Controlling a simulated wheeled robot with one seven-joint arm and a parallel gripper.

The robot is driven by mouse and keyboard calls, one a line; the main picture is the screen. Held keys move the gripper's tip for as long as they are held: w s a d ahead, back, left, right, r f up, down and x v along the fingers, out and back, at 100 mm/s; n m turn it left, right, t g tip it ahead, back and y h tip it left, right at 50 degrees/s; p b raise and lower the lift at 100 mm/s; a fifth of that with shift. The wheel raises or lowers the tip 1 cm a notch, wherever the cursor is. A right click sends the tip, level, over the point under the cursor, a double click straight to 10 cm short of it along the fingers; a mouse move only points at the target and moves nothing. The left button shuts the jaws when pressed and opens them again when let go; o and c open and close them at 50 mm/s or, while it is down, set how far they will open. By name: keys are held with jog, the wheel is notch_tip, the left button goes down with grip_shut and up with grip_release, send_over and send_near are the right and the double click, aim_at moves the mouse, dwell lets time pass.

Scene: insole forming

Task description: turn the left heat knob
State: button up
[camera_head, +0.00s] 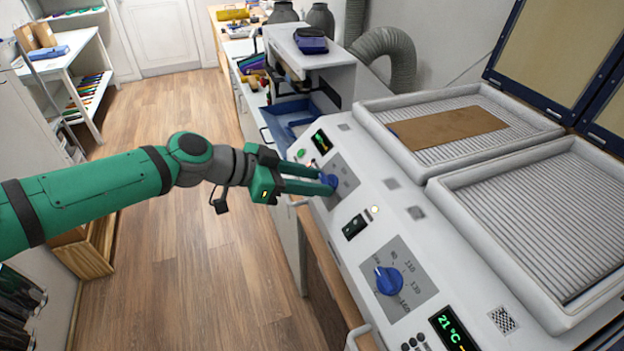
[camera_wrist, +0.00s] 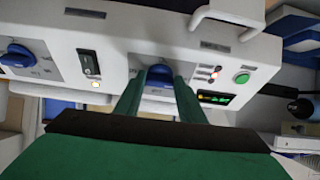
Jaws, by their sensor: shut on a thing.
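The left heat knob (camera_head: 328,181) is a blue dial on a grey scale plate on the sloped front panel of the white machine (camera_head: 415,213). It also shows in the wrist view (camera_wrist: 159,75), between the fingertips. My gripper (camera_head: 322,184) reaches in from the left and is shut on this knob, one finger on each side. The fingers also show in the wrist view (camera_wrist: 159,90). The knob's pointer and most of its scale are hidden by the fingers. A second blue knob (camera_head: 389,281) sits nearer on the same panel, apart from my gripper.
A black rocker switch (camera_head: 354,227) lies between the knobs, and a green button (camera_head: 300,153) is beyond the held knob. A handle (camera_head: 297,202) juts from the machine's front edge. A brown sheet (camera_head: 448,127) lies on the far ribbed tray.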

jog(key=o, duration=0.9)
jog(key=shift+o, duration=0.7)
jog(key=v, duration=1)
jog(key=shift+a+r, duration=0.15)
jog(key=shift+a, duration=0.15)
jog(key=shift+a, duration=0.1)
